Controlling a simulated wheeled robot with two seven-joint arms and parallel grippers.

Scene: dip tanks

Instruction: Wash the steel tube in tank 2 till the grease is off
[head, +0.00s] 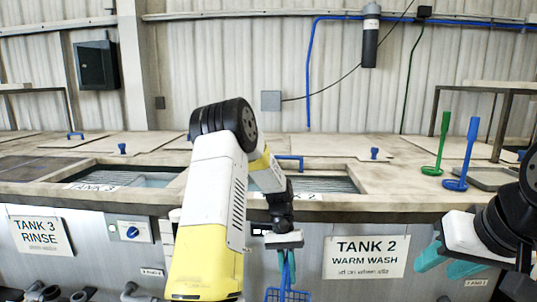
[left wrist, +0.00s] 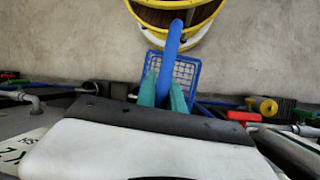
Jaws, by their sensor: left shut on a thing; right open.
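My left gripper (head: 286,256) is shut on the blue handle of a blue wire basket (head: 287,294). The basket hangs in front of the tank's front wall, below the rim. In the left wrist view the teal fingers (left wrist: 163,92) close on the handle, with the basket mesh (left wrist: 185,74) beyond. I see no steel tube; whether it is in the basket I cannot tell. Tank 2 (head: 335,184) has an open top behind my left arm, which hides part of it. My right gripper (head: 446,262) is open and empty at the right, in front of the wall.
Tank 3 (head: 150,178) stands open at the left. A yellow-rimmed round container (left wrist: 175,28) and pipes (left wrist: 36,103) show in the left wrist view.

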